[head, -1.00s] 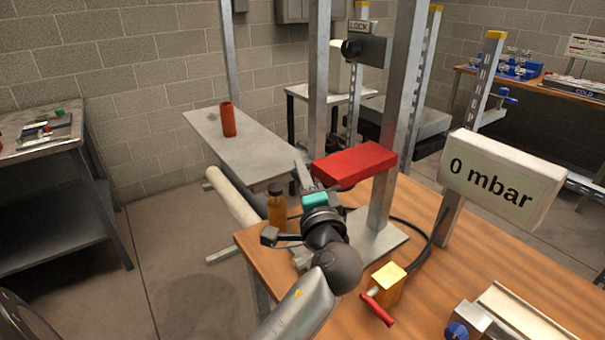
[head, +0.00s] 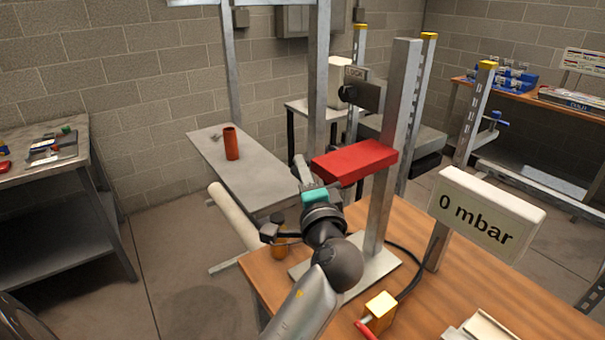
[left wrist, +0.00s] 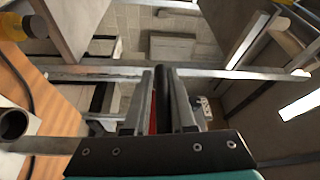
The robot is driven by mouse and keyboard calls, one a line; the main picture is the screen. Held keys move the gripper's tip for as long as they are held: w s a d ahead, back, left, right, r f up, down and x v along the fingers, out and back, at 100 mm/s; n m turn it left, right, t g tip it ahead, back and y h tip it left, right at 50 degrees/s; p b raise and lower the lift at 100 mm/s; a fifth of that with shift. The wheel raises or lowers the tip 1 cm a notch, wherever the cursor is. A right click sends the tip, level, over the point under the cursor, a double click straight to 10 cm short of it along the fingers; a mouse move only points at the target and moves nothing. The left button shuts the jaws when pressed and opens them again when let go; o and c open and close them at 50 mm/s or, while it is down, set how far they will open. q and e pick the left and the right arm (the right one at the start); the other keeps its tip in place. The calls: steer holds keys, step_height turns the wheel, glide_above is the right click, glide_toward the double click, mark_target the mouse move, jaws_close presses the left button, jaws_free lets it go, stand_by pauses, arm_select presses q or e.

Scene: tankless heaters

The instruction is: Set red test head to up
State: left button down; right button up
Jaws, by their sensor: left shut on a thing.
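The red test head (head: 355,162) is a flat red block that sticks out leftward from an upright grey metal post (head: 395,130). It sits partway up the post, with bare post above and below. My left gripper (head: 305,172) is at the left end of the block, above the table's edge. In the left wrist view, the fingers (left wrist: 160,100) close around a dark round bar (left wrist: 163,95), and a thin red strip shows beside it. Where the bar joins the block is hidden. My right gripper is not in view.
The wooden table (head: 440,285) holds a yellow block (head: 380,312) with a red handle and a display (head: 487,215) reading "0 mbar". An amber bottle (head: 279,243) is partly hidden behind my left gripper.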

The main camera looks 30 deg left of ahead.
arm_select(q)
step_height(320, 180, up, 4)
steer(key=shift+a+f+p, duration=0.1)
steer(key=shift+f+p, duration=0.05)
steer(key=shift+p, duration=0.75)
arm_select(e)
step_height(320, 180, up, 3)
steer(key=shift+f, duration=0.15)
arm_select(q)
steer(key=c, duration=0.8)
jaws_free()
steer(key=shift+f, duration=0.2)
steer(key=shift+c, duration=0.2)
steer(key=shift+f, duration=0.2)
